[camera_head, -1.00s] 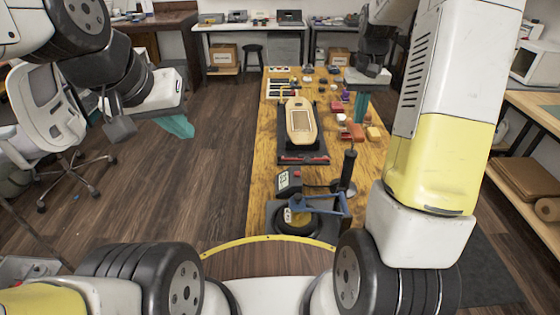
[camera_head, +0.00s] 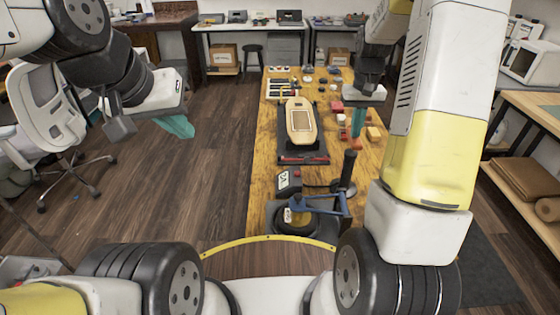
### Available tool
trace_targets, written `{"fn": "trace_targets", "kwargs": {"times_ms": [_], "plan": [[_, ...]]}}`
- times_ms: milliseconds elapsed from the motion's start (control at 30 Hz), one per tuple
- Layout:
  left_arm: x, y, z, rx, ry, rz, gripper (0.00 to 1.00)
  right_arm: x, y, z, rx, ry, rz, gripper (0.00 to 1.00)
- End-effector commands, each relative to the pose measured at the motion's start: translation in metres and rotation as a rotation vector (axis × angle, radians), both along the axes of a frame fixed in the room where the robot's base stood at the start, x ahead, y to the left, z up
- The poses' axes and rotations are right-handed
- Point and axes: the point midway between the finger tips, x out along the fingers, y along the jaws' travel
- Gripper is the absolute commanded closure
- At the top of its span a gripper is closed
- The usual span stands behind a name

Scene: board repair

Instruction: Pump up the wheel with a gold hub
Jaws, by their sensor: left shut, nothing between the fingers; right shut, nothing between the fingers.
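A black wheel (camera_head: 294,221) with a yellowish hub lies in a blue-framed holder (camera_head: 325,204) at the near end of the wooden table. A grey box with a dial and a red button, the pump (camera_head: 289,182), stands just behind it. A black upright handle (camera_head: 348,170) stands right of the pump. My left gripper (camera_head: 178,127), with teal fingers, is shut and empty over the floor, left of the table. My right gripper (camera_head: 358,122) is shut and empty above the table's right side, beyond the black handle. Its fingertips are small and partly lost among the parts behind.
A wooden skateboard deck (camera_head: 300,122) rests on a black stand mid-table. Small parts and red and yellow blocks (camera_head: 374,133) lie along the right side and far end. An office chair (camera_head: 50,115) stands at left. The floor between chair and table is clear.

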Motion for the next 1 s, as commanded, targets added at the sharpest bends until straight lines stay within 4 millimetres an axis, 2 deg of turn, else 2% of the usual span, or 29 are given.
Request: {"fn": "trace_targets", "kwargs": {"times_ms": [433,567,1000], "plan": [[0.0,0.0,0.0,0.0,0.0,0.0,1.0,-0.001,0.0,-0.032,0.0,0.004,0.0,1.0],[0.0,0.0,0.0,0.0,0.0,0.0,1.0,0.0,0.0,-0.027,0.0,0.001,0.0,1.0],[0.0,0.0,0.0,0.0,0.0,0.0,1.0,0.0,0.0,0.017,-0.001,-0.001,0.0,1.0]]}}
